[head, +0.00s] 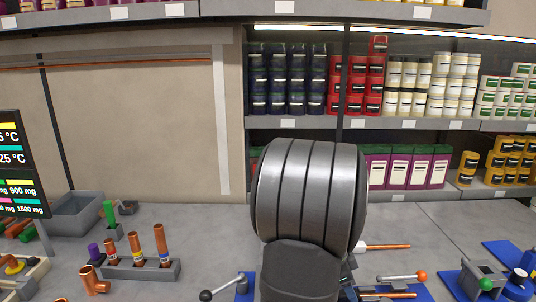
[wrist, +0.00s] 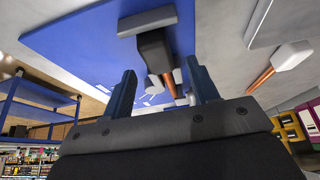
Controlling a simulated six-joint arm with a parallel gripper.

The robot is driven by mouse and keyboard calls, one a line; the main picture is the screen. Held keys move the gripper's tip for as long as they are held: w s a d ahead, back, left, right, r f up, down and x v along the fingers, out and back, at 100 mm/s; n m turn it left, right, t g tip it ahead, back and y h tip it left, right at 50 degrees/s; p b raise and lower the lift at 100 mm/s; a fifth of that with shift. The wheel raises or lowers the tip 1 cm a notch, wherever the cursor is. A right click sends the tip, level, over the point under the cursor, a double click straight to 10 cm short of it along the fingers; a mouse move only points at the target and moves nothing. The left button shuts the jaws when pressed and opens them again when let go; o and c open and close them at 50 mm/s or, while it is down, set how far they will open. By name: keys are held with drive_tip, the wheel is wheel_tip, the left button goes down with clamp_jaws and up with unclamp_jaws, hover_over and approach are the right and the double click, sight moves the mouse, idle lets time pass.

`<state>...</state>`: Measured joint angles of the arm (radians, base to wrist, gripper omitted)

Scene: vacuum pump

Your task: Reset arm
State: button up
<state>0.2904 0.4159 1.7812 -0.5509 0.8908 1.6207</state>
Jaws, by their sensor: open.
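My gripper (wrist: 163,88) shows in the wrist view as two dark blue fingers standing apart, with nothing held between them. Beyond the fingers is a blue plate (wrist: 85,45), with a grey and black fixture (wrist: 155,48) and a copper-coloured rod (wrist: 168,82) near the gap. I cannot tell how far these are from the fingertips. In the head view, my large grey arm link fills the middle, and the gripper is hidden behind it.
A lever with a black ball (head: 205,295) lies left of my arm, and one with an orange ball (head: 422,276) right. A rack (head: 150,271) holds copper tubes; a grey bin (head: 78,213) stands behind. Shelves of jars (head: 290,80) line the back.

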drive_tip(key=shift+x, duration=1.2)
drive_tip(key=shift+r, duration=0.25)
drive_tip(key=v, duration=1.7)
drive_tip(key=x, duration=1.7)
drive_tip(key=shift+f, duration=0.2)
wheel_tip(320, 180, up, 8)
drive_tip(key=w+d+r, duration=0.1)
drive_tip(key=w+d, duration=0.9)
drive_tip(key=w, duration=0.2)
drive_tip(key=shift+w, duration=0.4)
drive_tip(key=shift+d+r, duration=0.1)
drive_tip(key=shift+c, duration=0.2)
